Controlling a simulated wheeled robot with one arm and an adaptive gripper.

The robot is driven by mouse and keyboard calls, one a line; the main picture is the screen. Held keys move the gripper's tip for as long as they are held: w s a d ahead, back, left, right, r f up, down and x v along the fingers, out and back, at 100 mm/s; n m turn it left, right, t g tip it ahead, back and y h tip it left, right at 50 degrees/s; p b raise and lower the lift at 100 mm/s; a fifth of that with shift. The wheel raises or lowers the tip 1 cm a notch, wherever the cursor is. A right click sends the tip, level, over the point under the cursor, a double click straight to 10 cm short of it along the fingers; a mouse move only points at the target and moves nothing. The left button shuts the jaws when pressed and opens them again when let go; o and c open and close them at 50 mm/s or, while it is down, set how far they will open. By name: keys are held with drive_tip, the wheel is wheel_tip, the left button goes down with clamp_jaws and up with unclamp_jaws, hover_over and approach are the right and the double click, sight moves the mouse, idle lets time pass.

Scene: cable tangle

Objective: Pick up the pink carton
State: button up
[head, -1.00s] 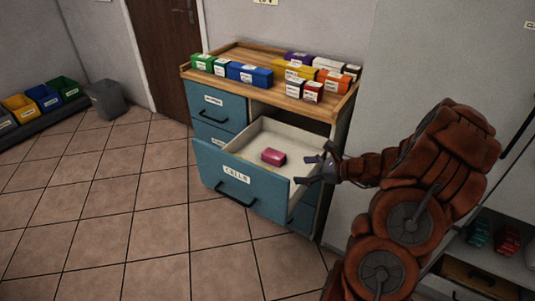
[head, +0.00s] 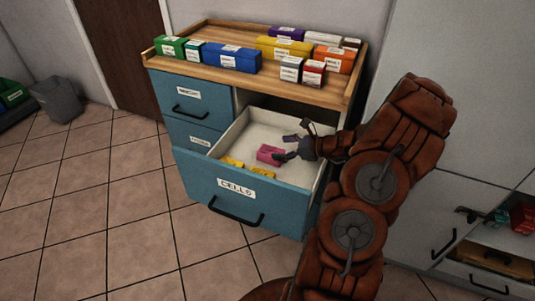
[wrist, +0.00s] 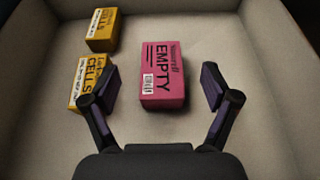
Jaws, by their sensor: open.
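The pink carton (head: 270,154) lies in the open drawer labelled CELLS (head: 246,190). In the wrist view the pink carton (wrist: 162,77) shows the word EMPTY and lies ahead of my gripper, roughly centred between its fingers. My gripper (wrist: 162,88) is open, with one finger on each side of the carton and gaps between. In the head view my gripper (head: 289,147) is inside the drawer area, just right of the carton. I cannot tell its exact height above the drawer floor.
Two yellow cartons (wrist: 90,78) (wrist: 103,30) marked CELLS lie left of the pink one; the nearer is close to my left finger. Drawer walls surround them, with bare floor (wrist: 250,60) at right. Several coloured boxes (head: 232,58) stand on the cabinet top.

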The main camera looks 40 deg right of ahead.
sight(263, 149)
drive_tip(key=shift+x, duration=3.9)
drive_tip(key=shift+d+f, duration=0.1)
drive_tip(key=c, duration=0.9)
